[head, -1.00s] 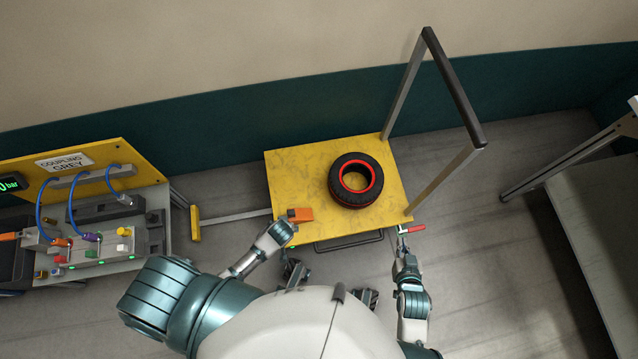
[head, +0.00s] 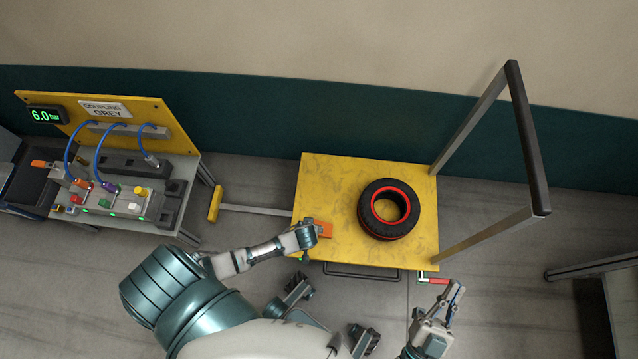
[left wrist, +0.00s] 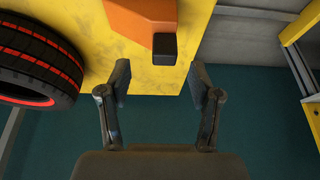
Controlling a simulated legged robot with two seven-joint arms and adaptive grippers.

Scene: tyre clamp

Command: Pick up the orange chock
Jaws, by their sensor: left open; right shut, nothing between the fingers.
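The orange chock (head: 325,229) lies at the left edge of the yellow table (head: 330,180), left of the black tyre with a red rim ring (head: 372,218). My left gripper (head: 312,233) is at the chock's left end and hides part of it. In the left wrist view, the chock (left wrist: 143,18) and a dark block at its end (left wrist: 164,46) show just beyond the open fingers of my left gripper (left wrist: 159,80). Nothing is between those fingers. My right gripper (head: 455,290) is shut and empty, off the table's front right corner.
A red handle (head: 435,281) sticks out at the table's front right corner, near my right gripper. A grey frame with a dark top bar (head: 528,135) stands at the table's right. A coupling panel with blue hoses (head: 110,125) stands at the left.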

